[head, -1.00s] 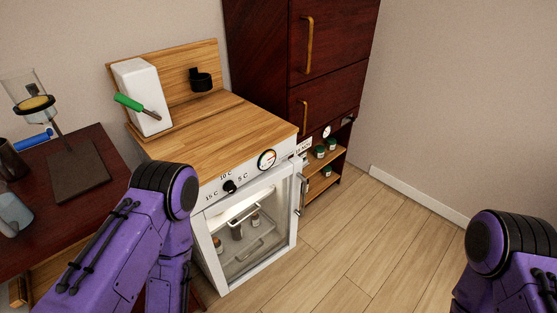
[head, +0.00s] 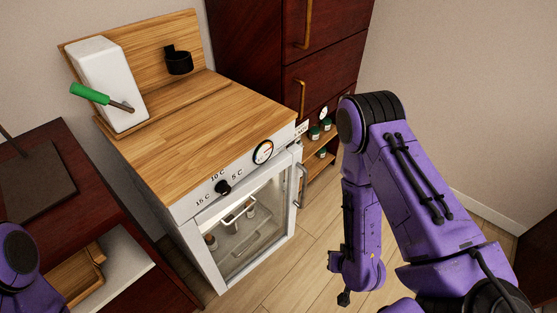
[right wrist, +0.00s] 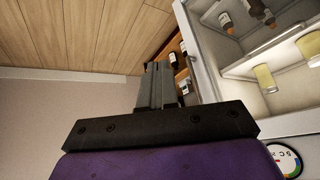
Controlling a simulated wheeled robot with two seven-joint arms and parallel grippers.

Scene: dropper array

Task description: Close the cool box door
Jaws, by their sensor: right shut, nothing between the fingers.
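The cool box (head: 178,208) is a white cabinet under a wooden top, with a dial knob and a gauge on its front. Its white-framed glass door (head: 212,275) has a handle (head: 300,186) at the right edge. The lit inside with small bottles shows through it; I cannot tell how wide any gap is. The box's white front edge is in the right wrist view (right wrist: 199,52). My right gripper (head: 344,298) points down, right of the door and apart from it. It is shut and empty, its fingers showing in the right wrist view (right wrist: 157,84). My left gripper is out of view.
A dark red cabinet (head: 255,45) and jar shelf (head: 322,158) stand behind. Open floor (head: 290,270) lies before the door.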

